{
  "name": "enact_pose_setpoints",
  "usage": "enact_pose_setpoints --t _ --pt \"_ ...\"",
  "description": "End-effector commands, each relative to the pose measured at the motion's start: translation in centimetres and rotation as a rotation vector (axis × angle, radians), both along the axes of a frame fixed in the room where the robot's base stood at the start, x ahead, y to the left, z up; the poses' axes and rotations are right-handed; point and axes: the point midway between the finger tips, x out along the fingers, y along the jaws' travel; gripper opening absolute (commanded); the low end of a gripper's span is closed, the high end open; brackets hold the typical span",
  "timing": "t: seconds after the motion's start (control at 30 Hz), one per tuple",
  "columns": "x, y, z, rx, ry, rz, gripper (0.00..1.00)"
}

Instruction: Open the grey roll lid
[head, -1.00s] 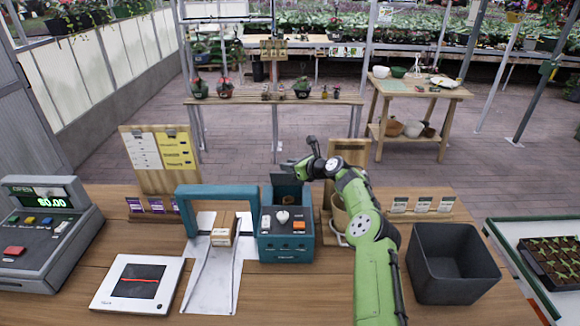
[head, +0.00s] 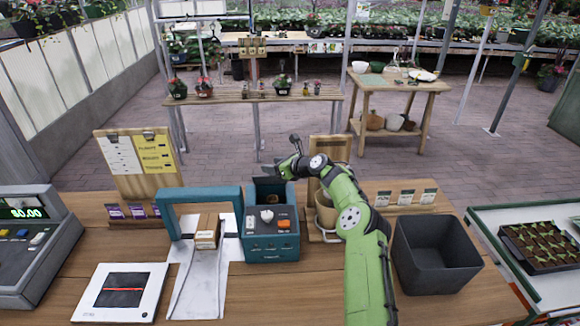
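A teal box-shaped device (head: 271,245) stands on the wooden counter, with a white knob and an orange button on top. Its dark grey lid (head: 270,190) stands raised at the back, so the device's top is open. My gripper (head: 270,171) is at the upper edge of the lid, behind the device, with my green arm reaching in from the right. The gripper is small and dark here; whether it touches the lid or how its fingers stand cannot be seen.
A teal arch (head: 203,195) over a small box stands left of the device. A wooden stand with a pot (head: 326,212) is close on the right, under my arm. A black bin (head: 437,256) stands farther right. A cash register (head: 35,245) is far left.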

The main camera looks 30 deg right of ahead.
Motion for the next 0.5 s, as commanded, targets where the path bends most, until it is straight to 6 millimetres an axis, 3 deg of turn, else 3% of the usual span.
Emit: enact_pose_setpoints --t 0.27,0.5 --pt "-4.6 -2.3 2.0 -0.005 -0.003 -0.009 0.49" --pt "-10.1 -4.5 4.5 -0.004 -0.003 -0.009 0.49"
